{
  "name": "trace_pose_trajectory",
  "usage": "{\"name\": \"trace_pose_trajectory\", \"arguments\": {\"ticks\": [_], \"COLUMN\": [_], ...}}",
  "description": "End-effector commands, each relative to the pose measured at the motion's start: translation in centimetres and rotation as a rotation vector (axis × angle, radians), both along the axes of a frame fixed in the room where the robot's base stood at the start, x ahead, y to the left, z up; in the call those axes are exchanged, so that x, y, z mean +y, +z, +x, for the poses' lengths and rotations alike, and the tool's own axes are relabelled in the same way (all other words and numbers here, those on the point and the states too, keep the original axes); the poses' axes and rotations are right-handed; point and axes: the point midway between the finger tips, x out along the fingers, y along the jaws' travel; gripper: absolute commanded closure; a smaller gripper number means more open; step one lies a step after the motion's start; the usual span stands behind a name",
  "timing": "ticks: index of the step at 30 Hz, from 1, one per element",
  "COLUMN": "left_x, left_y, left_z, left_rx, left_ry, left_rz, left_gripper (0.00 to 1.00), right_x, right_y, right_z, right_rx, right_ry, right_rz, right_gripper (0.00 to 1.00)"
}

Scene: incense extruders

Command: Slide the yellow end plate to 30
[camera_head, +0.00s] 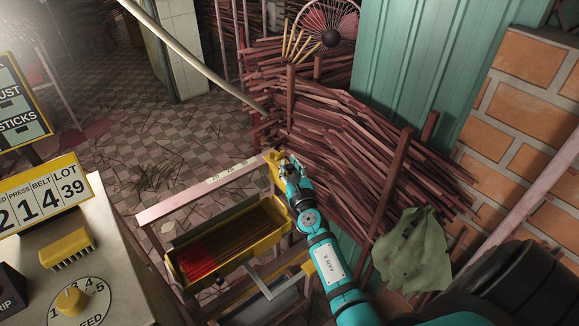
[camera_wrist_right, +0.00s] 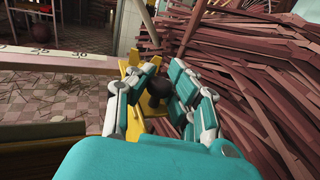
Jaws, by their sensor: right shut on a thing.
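The yellow end plate (camera_head: 275,168) sits at the right end of a pale rail (camera_head: 190,193) that carries a printed scale (camera_head: 228,173). My right gripper (camera_head: 288,165) is at the plate and covers part of it. In the right wrist view the yellow plate (camera_wrist_right: 130,75) shows between and beyond the teal fingers of my right gripper (camera_wrist_right: 157,85), with a dark round knob (camera_wrist_right: 157,90) between them. The gripper is shut on the end plate's knob. Scale numbers show on the rail (camera_wrist_right: 50,57) at left, too small to read surely. My left gripper is not in view.
A yellow tray (camera_head: 225,240) with red and brown sticks lies below the rail. Stacked sticks (camera_head: 330,150) crowd behind and right of my gripper. A console (camera_head: 95,265) with a yellow dial (camera_head: 70,300) and number cards stands at left. A green cloth (camera_head: 413,250) hangs at right.

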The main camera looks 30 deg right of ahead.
Motion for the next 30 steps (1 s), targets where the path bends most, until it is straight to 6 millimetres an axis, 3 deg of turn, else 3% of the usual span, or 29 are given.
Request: {"name": "trace_pose_trajectory", "arguments": {"ticks": [20, 30], "left_x": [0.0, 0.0], "left_y": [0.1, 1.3], "left_z": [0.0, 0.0], "left_rx": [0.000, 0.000], "left_ry": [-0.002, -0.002], "left_rz": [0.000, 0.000], "left_gripper": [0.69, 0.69], "right_x": [0.2, 5.6], "right_y": [-0.5, -0.5], "right_z": [-0.3, -0.7], "right_rx": [0.009, 0.010], "right_ry": [-0.001, -0.002], "right_rz": [0.002, 0.003], "right_gripper": [1.00, 1.00]}}
